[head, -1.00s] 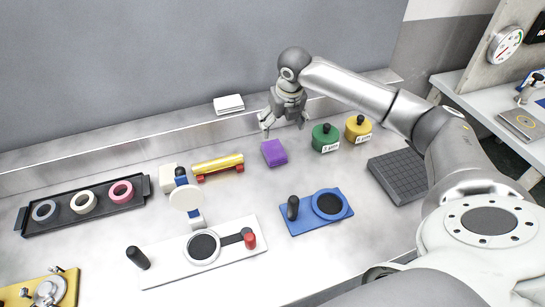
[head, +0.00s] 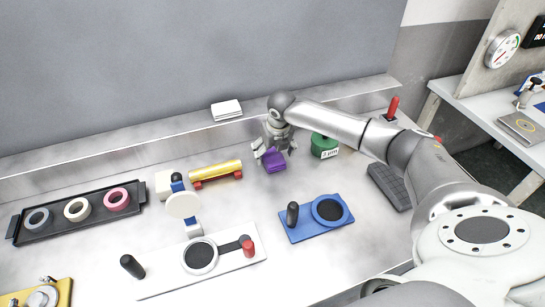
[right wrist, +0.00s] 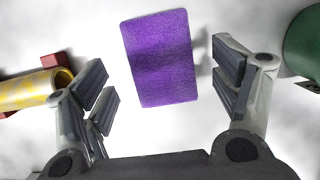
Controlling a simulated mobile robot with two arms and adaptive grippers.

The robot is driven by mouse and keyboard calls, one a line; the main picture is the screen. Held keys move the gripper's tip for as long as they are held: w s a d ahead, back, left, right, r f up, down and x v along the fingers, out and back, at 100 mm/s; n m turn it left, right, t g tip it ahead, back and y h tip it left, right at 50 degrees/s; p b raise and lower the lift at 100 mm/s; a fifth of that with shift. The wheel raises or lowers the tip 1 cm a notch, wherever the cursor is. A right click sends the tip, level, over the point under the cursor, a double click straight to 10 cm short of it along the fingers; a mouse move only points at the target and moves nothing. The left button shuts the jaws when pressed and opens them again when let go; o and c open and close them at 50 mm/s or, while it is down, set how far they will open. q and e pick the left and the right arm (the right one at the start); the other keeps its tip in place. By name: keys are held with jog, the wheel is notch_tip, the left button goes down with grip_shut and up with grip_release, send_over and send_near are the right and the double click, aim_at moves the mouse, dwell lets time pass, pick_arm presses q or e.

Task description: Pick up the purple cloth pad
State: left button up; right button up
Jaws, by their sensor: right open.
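The purple cloth pad (head: 275,164) lies on the pale bench, left of the green-lidded pot. It also shows in the right wrist view (right wrist: 161,60), flat between my open fingers. My right gripper (head: 274,157) is open, pointing down over the pad, with a finger on either side of it. In the right wrist view the fingers (right wrist: 165,88) stand apart from the pad with gaps on both sides. Part of the pad is hidden behind the gripper in the head view. My left gripper is not in view.
A green pot (head: 324,146) stands close right of the gripper. A yellow roller (head: 216,171) on red supports lies to the left. A blue plate (head: 316,216) with a dark disc is in front. A white block (head: 227,109) rests on the back ledge. Bench around the pad is clear.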

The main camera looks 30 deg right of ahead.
jog(key=shift+x, duration=1.1)
jog(key=c, duration=1)
jog(key=shift+c, duration=0.2)
jog(key=shift+r, duration=0.15)
